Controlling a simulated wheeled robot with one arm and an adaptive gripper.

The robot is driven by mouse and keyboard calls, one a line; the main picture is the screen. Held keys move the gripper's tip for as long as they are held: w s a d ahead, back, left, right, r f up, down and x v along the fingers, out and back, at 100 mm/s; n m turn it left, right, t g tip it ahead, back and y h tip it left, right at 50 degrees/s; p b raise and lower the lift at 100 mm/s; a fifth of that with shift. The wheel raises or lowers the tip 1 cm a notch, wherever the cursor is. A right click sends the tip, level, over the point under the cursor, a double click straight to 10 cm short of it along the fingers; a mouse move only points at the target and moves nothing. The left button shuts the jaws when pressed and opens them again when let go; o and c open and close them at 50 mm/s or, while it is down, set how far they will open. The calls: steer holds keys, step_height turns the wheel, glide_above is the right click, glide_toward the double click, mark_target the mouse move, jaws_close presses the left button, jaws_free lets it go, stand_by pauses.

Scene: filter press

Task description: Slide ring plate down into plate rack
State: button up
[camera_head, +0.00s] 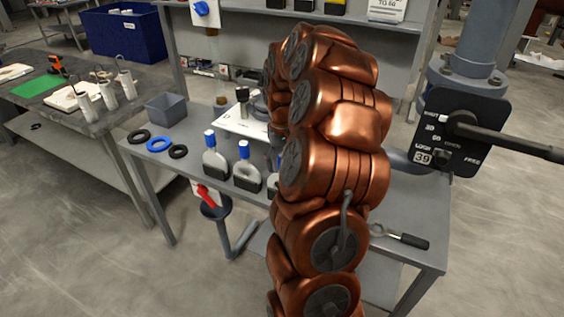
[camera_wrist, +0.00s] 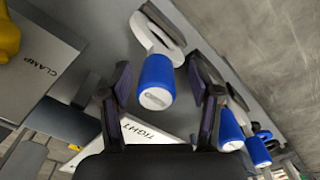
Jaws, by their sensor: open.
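In the wrist view, a pale ring plate (camera_wrist: 151,38) with a blue handle (camera_wrist: 157,78) lies between the two fingers of my gripper (camera_wrist: 160,100). The fingers are open, one on each side of the handle, with gaps visible. In the wrist view, more blue-handled plates (camera_wrist: 230,128) are at the right. In the head view, a ring plate (camera_head: 246,181) with a blue handle stands upright on the grey bench, beside another blue-handled plate (camera_head: 216,164). My arm hides my gripper in the head view. I cannot clearly make out the plate rack.
In the wrist view, a block marked CLAMP (camera_wrist: 45,60) and a white surface marked TIGHT (camera_wrist: 140,132) are close by. In the head view, black and blue rings (camera_head: 159,144), a grey bin (camera_head: 167,108) and a black-handled tool (camera_head: 400,237) lie on the bench. A valve lever (camera_head: 505,137) juts in at right.

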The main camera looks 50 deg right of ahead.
step_height(320, 180, up, 12)
steer(key=shift+f, duration=0.1)
stand_by(0.4)
steer(key=shift+a, duration=0.1)
stand_by(0.5)
steer(key=s+a+n, duration=0.2)
steer(key=s+a, duration=0.1)
steer(key=a, duration=0.8)
steer(key=s+a+n, duration=0.2)
steer(key=s+a, duration=0.1)
steer(key=a, duration=0.8)
steer(key=s+a+f+g, duration=0.1)
steer(key=s+a+f, duration=0.2)
steer(key=s, duration=0.6)
steer(key=s+a+f+n, duration=0.1)
steer(key=s+a+f, duration=0.2)
steer(key=s+a, duration=0.4)
steer(key=shift+s+a+n+g, duration=0.2)
steer(key=shift+s+n+g, duration=0.15)
steer(key=shift+s, duration=0.55)
steer(key=shift+d+f, duration=0.1)
